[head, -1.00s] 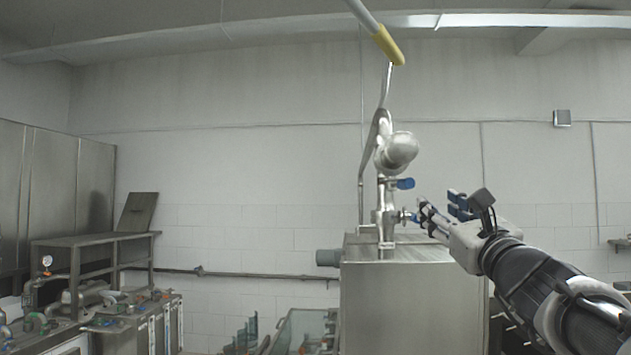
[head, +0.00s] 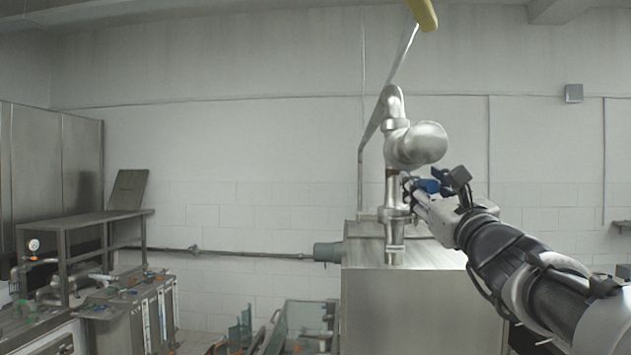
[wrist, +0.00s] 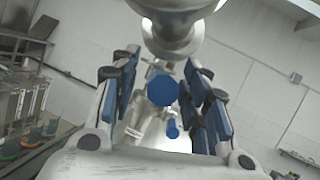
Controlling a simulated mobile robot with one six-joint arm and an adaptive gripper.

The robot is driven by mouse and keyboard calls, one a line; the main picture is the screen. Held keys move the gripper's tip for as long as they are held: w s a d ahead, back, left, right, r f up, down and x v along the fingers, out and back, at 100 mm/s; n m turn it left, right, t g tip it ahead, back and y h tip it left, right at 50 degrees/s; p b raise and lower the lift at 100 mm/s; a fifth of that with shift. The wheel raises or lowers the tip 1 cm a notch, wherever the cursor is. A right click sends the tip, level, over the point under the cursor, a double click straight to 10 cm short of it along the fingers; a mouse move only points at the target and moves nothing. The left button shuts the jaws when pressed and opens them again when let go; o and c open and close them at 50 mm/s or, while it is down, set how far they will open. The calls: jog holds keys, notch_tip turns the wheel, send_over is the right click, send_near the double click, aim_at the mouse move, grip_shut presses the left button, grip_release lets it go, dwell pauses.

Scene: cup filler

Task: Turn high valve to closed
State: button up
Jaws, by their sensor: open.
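The high valve's blue handle (wrist: 162,90) shows in the wrist view, between the two fingers of my gripper (wrist: 158,72). The fingers are spread, with gaps on both sides of the handle, and do not grip it. A second, lower blue valve handle (wrist: 173,129) shows beyond it. In the head view my gripper (head: 416,188) is at the vertical steel pipe (head: 396,221), just below the bulging pipe elbow (head: 421,146). There the fingers overlap the valve, and its handle is hard to tell from their blue pads.
The pipe stands on a steel cabinet (head: 415,300). The elbow (wrist: 172,22) hangs close above the fingers in the wrist view. A yellow-ended bar (head: 424,14) is overhead. A steel table (head: 75,223) and machines are at left.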

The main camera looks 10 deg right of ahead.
jog(key=shift+s, duration=0.1)
jog(key=shift+c, duration=0.6)
grip_shut()
